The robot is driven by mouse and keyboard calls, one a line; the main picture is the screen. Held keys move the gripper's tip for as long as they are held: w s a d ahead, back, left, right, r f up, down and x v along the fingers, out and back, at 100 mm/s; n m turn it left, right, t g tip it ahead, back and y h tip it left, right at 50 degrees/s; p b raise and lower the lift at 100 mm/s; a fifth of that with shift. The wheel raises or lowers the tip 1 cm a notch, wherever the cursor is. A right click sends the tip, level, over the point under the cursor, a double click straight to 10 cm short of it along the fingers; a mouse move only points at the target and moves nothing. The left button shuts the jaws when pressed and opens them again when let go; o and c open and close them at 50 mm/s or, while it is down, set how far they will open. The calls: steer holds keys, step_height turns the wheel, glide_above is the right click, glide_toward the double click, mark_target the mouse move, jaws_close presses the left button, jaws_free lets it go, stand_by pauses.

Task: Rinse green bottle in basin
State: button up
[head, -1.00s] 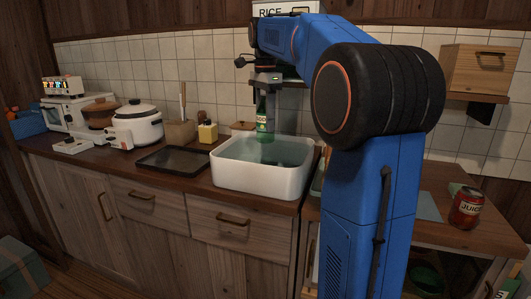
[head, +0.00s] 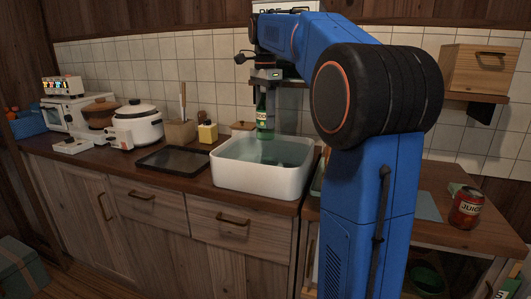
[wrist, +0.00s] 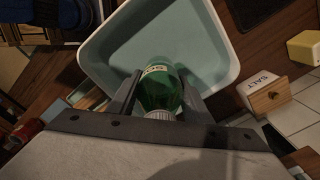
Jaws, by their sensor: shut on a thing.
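The green bottle (head: 264,117) hangs upright, cap up, in my gripper (head: 265,88), with a pale label on its side. It is above the white basin (head: 260,178), which holds greenish water (head: 275,153). The bottle's lower end is near the water, but I cannot tell whether it touches. In the wrist view, the fingers (wrist: 160,98) are closed on both sides of the bottle (wrist: 158,90) near its cap, with the basin (wrist: 218,25) beyond it.
A salt box (wrist: 266,93) stands close by the basin. A juice can (head: 466,208) is on the right counter. A shelf is behind my arm.

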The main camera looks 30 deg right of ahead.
steer(key=shift+r, duration=0.1)
step_height(320, 180, up, 4)
steer(key=shift+f, duration=0.1)
stand_by(0.6)
steer(key=shift+s, duration=0.1)
stand_by(0.4)
